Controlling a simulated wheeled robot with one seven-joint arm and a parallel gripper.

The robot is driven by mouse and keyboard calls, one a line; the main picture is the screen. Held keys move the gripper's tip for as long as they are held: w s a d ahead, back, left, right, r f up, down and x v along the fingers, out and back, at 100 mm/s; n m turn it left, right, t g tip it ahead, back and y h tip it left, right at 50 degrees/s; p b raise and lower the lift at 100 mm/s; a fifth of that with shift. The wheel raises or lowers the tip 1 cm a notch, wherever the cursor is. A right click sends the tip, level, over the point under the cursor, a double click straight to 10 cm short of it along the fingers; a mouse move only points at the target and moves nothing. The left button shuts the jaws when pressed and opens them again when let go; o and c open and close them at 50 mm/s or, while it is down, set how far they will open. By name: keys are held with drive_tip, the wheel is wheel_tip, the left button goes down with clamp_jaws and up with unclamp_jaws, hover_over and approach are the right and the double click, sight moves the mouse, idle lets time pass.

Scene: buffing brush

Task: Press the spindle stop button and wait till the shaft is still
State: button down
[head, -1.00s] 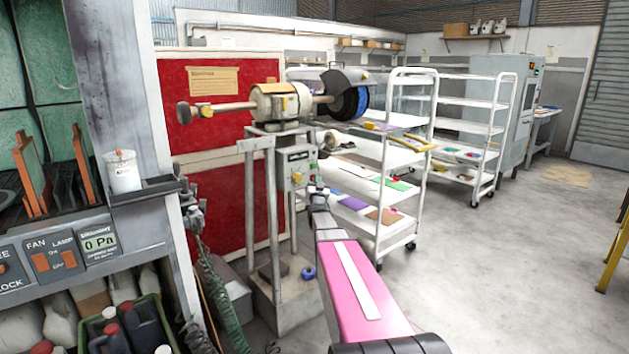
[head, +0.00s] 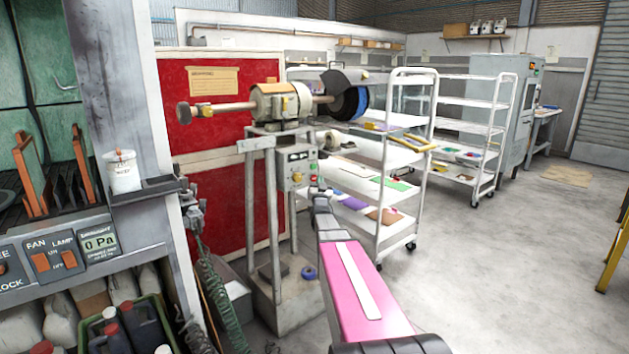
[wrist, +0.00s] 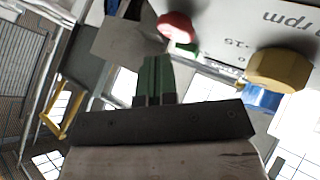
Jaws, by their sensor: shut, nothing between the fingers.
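The buffing machine (head: 280,103) stands on a pedestal, with a shaft (head: 232,106) to the left and a blue brush (head: 362,101) on the right. I cannot tell whether the shaft turns. Its control box (head: 297,157) carries a red button (head: 313,178) below a green button (head: 312,168), beside a yellow knob (head: 296,177). The wrist view, with the panel upside down, shows the red button (wrist: 175,27), green button (wrist: 187,48) and yellow knob (wrist: 280,70). My gripper (wrist: 154,60) is shut and empty, its tips close to the red button; contact is not visible.
A white shelf trolley (head: 395,160) with coloured sheets stands right behind the machine. A red panel (head: 215,150) is behind it at left. A blue ring (head: 308,273) lies on the pedestal base. The floor (head: 490,270) at right is clear.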

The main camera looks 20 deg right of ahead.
drive_tip(key=s, duration=0.1)
drive_tip(key=s+d, duration=0.1)
drive_tip(key=s, duration=0.2)
drive_tip(key=shift+s+d, duration=0.35)
idle(0.4)
drive_tip(key=s+a+f+n+g+y, duration=0.25)
drive_tip(key=s+a+f+g, duration=0.2)
drive_tip(key=a+f, duration=0.35)
drive_tip(key=s+a+f+n+g+y, duration=0.1)
drive_tip(key=s+a+f+g+y, duration=0.25)
drive_tip(key=a+f+g, duration=0.45)
drive_tip(key=s+a+f+n+g, duration=0.1)
drive_tip(key=s+a+f+g, duration=0.1)
drive_tip(key=s, duration=0.6)
drive_tip(key=s+a+f+g, duration=0.3)
drive_tip(key=s+f+g, duration=0.1)
drive_tip(key=s, duration=0.3)
drive_tip(key=s+a+f+n+g+y, duration=0.1)
drive_tip(key=s+f+g, duration=0.3)
drive_tip(key=s, duration=0.4)
drive_tip(key=shift+s+a+f+n, duration=0.35)
drive_tip(key=shift+a, duration=0.5)
